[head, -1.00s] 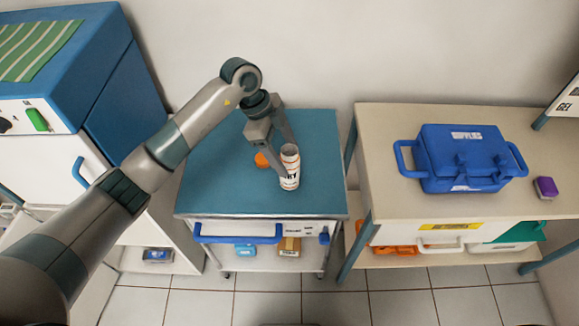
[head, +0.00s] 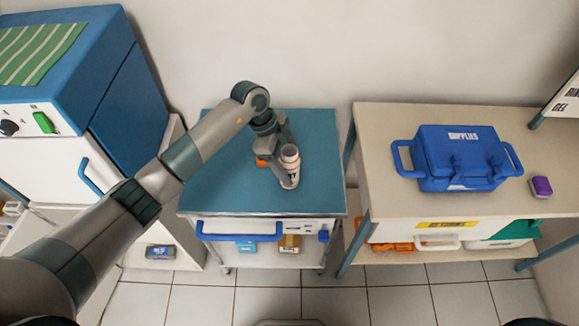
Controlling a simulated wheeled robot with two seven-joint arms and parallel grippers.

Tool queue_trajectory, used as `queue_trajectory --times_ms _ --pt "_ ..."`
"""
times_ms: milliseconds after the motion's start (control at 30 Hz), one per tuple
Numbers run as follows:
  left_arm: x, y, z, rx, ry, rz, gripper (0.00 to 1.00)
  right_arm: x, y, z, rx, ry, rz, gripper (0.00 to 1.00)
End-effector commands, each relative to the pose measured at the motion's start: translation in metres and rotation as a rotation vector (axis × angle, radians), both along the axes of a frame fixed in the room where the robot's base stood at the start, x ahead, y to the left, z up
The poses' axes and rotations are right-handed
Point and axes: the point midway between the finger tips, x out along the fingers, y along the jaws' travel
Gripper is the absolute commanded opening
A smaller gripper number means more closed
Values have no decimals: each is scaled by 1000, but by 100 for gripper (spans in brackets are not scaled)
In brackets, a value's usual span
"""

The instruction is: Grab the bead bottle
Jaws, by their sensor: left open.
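A white bottle with dark lettering and orange bands (head: 290,165) stands upright on the blue top of the small cart (head: 225,188); I take it for the bead bottle. My left gripper (head: 287,172) is low at the bottle, its fingers open. One finger shows along the bottle's left side; the other is hard to make out, so I cannot tell whether they touch it. My right gripper is not in view.
An orange item (head: 262,161) lies left of the bottle, partly behind my gripper. A blue-topped cabinet (head: 95,75) stands at left. The cart's front top is clear.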

Motion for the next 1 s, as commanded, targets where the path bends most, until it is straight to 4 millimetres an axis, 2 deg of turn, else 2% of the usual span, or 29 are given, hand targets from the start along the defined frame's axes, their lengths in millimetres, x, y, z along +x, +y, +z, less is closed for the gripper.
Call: queue_trajectory --times_ms 300,500,533,833,1000 --pt "0 0 1 0 0 0 66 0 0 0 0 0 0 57" --pt "0 0 1 0 0 0 18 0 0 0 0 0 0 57" --pt "0 0 1 0 0 0 12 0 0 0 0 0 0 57" --pt "1 0 2 -1 -2 1 12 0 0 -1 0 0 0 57" --pt "1 -1 11 -2 -4 -2 12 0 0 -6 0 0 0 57"
